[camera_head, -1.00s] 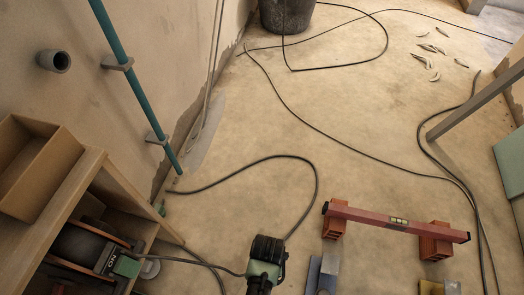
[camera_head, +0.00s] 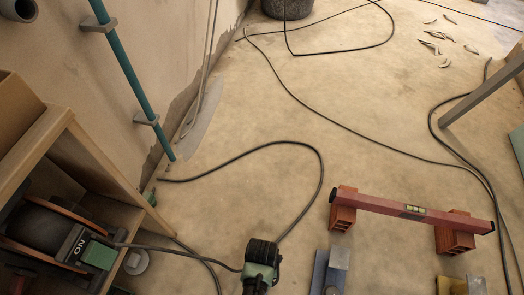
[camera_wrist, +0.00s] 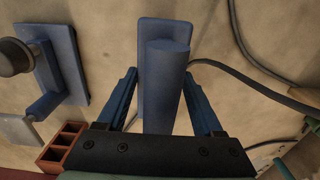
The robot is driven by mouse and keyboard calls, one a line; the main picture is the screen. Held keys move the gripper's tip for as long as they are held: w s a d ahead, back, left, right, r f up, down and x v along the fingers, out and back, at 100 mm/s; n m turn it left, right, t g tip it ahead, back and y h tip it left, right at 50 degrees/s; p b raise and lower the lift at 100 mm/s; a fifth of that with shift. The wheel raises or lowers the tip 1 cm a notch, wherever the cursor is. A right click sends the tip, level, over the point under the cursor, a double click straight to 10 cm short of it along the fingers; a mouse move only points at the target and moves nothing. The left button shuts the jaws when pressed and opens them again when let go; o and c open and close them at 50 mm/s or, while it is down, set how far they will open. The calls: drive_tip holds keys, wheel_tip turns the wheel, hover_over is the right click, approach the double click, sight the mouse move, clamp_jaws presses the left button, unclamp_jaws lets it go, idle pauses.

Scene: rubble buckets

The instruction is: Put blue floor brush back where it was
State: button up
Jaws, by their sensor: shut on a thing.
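The blue floor brush (camera_wrist: 165,90) shows in the wrist view as a flat blue board with a thick round blue part. My gripper (camera_wrist: 160,70) has its two blue fingers on either side of that round part and is shut on it. How high the brush is above the floor I cannot tell. In the head view my gripper (camera_head: 262,266) is the green and black end at bottom centre. Its fingers and the brush are hidden from that side.
A blue and grey tool (camera_head: 322,272) lies close right of my gripper. A red level (camera_head: 400,207) rests on two bricks. Black cables (camera_head: 322,170) loop over the floor. A wooden shelf (camera_head: 100,170) with a cable reel stands left. A dark bucket (camera_head: 287,8) is far back; mid-floor is otherwise clear.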

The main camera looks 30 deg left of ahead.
wheel_tip(320, 180, down, 3)
drive_tip(key=shift+f+b, duration=0.15)
drive_tip(key=shift+b, duration=0.95)
drive_tip(key=o, duration=1.4)
drive_tip(key=shift+o, duration=0.2)
wheel_tip(320, 180, up, 12)
drive_tip(key=p, duration=0.9)
